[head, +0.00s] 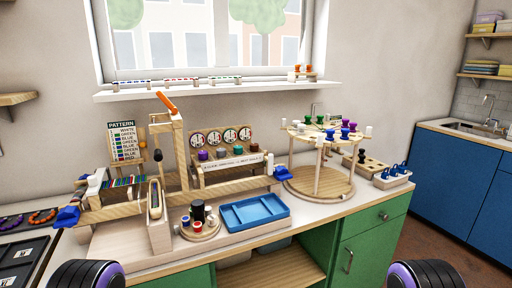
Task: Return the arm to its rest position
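A rounded black and purple part of my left arm shows at the bottom left edge of the head view, and a similar part of my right arm shows at the bottom right edge. Both are in front of the counter and apart from the things on it. Neither gripper shows, so their fingers and anything in them are out of sight.
A wooden counter (283,231) holds a pattern board (123,141), a wooden frame with an orange lever (166,102), a row of dials (215,138), an empty blue tray (254,212), a round two-tier stand (296,185) with coloured pegs, and a white peg rack (391,181). Green cabinets (369,245) stand below.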

